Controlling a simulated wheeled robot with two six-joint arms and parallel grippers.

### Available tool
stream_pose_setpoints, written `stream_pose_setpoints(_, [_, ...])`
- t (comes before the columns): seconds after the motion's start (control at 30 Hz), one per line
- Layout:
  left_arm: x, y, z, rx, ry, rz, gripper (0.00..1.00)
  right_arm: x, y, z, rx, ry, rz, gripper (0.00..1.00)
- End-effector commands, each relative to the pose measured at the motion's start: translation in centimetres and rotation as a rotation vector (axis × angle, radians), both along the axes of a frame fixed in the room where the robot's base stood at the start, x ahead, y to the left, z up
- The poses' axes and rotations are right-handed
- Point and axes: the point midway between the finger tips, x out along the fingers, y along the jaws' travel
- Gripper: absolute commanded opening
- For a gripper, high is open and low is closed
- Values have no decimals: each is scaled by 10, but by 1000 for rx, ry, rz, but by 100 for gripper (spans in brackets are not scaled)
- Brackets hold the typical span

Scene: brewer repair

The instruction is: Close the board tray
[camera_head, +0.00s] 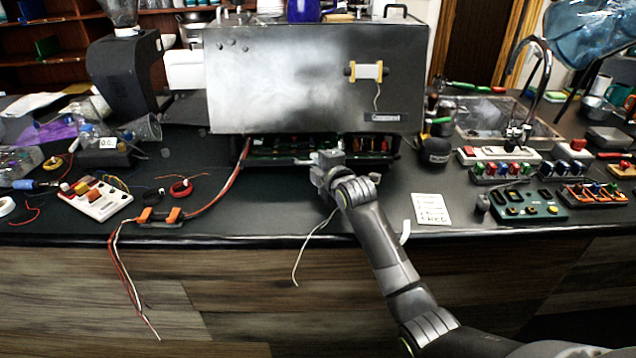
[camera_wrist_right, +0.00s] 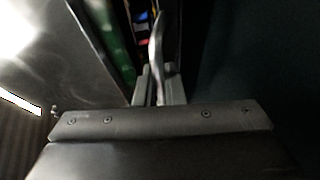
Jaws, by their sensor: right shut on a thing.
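The brewer (camera_head: 300,80) is a large metal box on the counter. Its board tray (camera_head: 275,160) shows as a dark, low slot under the box, with a green board and coloured parts in it. My right gripper (camera_head: 326,160) is at the tray's front, near its middle. In the right wrist view my right gripper (camera_wrist_right: 160,92) is shut on a pale, curved handle (camera_wrist_right: 157,50) of the tray. The green board (camera_wrist_right: 113,40) shows beside it. How far the tray sticks out is hard to tell. My left gripper is not in view.
Red and white wires (camera_head: 215,195) run from the tray to an orange-ended connector (camera_head: 160,215) and over the counter edge. A white card (camera_head: 430,209) lies to the right.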

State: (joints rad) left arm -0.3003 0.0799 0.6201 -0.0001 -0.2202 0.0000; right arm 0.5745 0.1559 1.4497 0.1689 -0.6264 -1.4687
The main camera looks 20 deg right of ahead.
Motion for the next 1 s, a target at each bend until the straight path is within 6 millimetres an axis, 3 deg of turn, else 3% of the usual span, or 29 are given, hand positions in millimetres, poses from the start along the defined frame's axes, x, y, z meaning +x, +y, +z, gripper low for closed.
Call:
stream_pose_setpoints(0.2, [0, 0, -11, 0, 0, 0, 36, 19, -5, -1, 0, 0, 0, 0])
stream_pose_setpoints(0.63, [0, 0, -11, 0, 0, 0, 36, 23, -6, 2, -2, -4, 0, 0])
stream_pose_setpoints(0.67, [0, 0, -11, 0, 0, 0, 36, 23, -7, 2, -2, -4, 0, 11])
stream_pose_setpoints(0.8, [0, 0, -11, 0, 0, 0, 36, 22, -6, 2, -2, -3, 0, 30])
stream_pose_setpoints(1.0, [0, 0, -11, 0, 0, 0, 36, 22, -6, 0, -1, -1, 0, 30])
